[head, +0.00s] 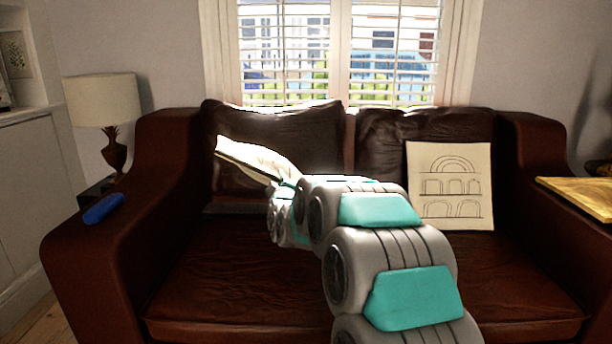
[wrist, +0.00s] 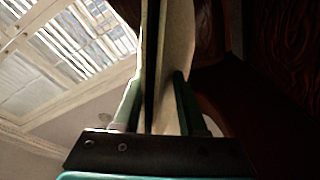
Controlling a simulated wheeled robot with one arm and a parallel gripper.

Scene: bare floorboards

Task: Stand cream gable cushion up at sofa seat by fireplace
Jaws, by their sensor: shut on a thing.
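My gripper (wrist: 157,100) is shut on a cream cushion (head: 253,160). In the head view the cushion is tilted and seen nearly edge-on, in front of the left back cushion of the brown leather sofa (head: 240,275) and above the seat. In the wrist view the held cushion (wrist: 175,50) runs between the two green fingers. Its printed face is turned away, so I cannot tell whether it shows a gable. My arm hides the gripper's fingers in the head view. No fireplace is in view.
Another cream cushion (head: 450,186) with an arch drawing leans upright at the sofa's right. A blue object (head: 103,209) lies on the left armrest. A lamp (head: 105,105) stands beyond that armrest. A yellow item (head: 583,197) is at the right. The left seat is clear.

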